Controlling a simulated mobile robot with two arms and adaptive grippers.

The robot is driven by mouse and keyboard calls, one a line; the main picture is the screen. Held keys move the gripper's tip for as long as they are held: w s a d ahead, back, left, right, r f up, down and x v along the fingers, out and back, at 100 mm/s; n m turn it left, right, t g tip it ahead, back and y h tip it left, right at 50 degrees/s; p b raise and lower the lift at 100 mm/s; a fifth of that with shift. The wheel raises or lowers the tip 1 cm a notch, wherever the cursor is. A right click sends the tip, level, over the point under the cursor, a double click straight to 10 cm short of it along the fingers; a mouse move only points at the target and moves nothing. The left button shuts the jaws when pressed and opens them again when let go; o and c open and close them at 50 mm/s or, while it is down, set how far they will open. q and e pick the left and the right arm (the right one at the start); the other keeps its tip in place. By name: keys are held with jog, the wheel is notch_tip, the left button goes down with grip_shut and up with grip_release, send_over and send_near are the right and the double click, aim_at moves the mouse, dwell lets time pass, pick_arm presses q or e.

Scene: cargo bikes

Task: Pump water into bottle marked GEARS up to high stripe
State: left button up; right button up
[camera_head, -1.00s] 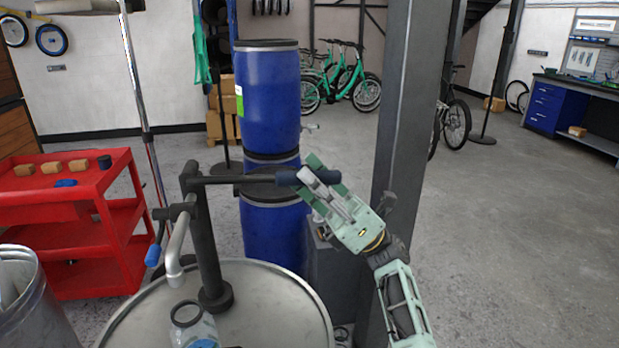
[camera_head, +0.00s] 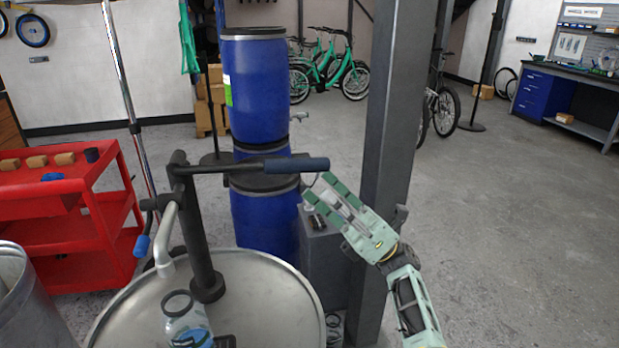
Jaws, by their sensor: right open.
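The dark hand pump (camera_head: 196,235) stands on the round metal drum lid (camera_head: 265,285). Its lever runs right, nearly level, and ends in a dark blue grip (camera_head: 297,165). My right gripper (camera_head: 318,189) is open and empty, just below and right of the grip, apart from it. A clear bottle with a dark ring at its mouth (camera_head: 185,318) stands on the lid below the grey spout (camera_head: 163,258), cut off by the bottom edge. A blue patch shows on it; I cannot read a marking or tell the water level. My left gripper is not in view.
A red cart (camera_head: 85,225) with small blocks stands at left, near a metal bin (camera_head: 22,300). Stacked blue barrels (camera_head: 255,90) stand behind the lever. A grey post (camera_head: 388,150) rises behind my right arm. The floor at right is clear.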

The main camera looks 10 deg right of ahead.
jog(key=v, duration=0.3)
jog(key=shift+d+f, duration=0.25)
jog(key=shift+f, duration=0.05)
jog(key=shift+a, duration=0.1)
dwell(0.9)
